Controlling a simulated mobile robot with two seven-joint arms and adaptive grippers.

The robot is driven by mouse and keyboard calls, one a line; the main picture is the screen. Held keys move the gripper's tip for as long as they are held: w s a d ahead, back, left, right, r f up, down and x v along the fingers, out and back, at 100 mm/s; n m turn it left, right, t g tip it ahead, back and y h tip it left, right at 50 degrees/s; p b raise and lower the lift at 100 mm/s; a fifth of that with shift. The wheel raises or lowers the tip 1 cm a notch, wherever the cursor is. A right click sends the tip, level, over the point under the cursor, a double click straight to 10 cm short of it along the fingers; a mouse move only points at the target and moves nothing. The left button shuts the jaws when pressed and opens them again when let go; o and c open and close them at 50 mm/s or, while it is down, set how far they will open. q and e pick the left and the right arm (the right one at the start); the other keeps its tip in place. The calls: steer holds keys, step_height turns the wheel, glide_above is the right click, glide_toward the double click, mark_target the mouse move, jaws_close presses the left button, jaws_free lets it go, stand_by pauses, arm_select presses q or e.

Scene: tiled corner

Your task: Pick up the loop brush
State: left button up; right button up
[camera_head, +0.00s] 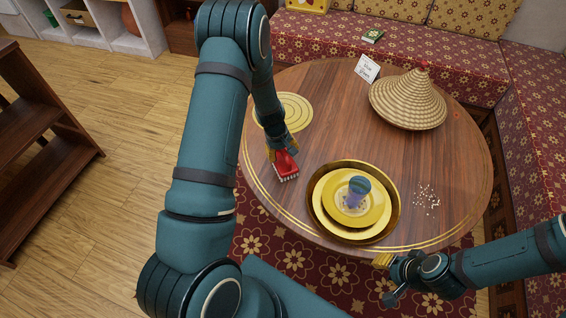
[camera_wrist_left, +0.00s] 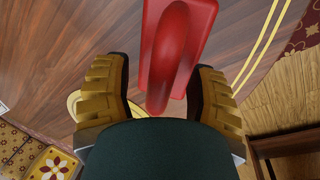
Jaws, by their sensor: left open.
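The loop brush (camera_head: 287,168) is red with pale bristles and lies near the left edge of the round wooden table. Its curved red handle (camera_wrist_left: 172,50) shows at the top middle of the left wrist view. My left gripper (camera_head: 278,149) is open right at the brush. In the left wrist view its two yellow-padded fingers (camera_wrist_left: 160,88) stand one on each side of the handle end, with a gap visible on the left. My right gripper (camera_head: 384,261) is by the table's front edge, away from the brush; its finger gap is not clear.
White crumbs (camera_head: 427,200), a woven cone cover (camera_head: 408,100), a small sign (camera_head: 367,68) and a round yellow mat (camera_head: 295,107) are also on the table (camera_head: 325,110).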

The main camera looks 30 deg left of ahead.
arm_select(q)
jaws_close()
steer(key=shift+r, duration=0.1)
step_height(320, 180, up, 10)
steer(key=p, duration=0.3)
stand_by(0.3)
stand_by(0.4)
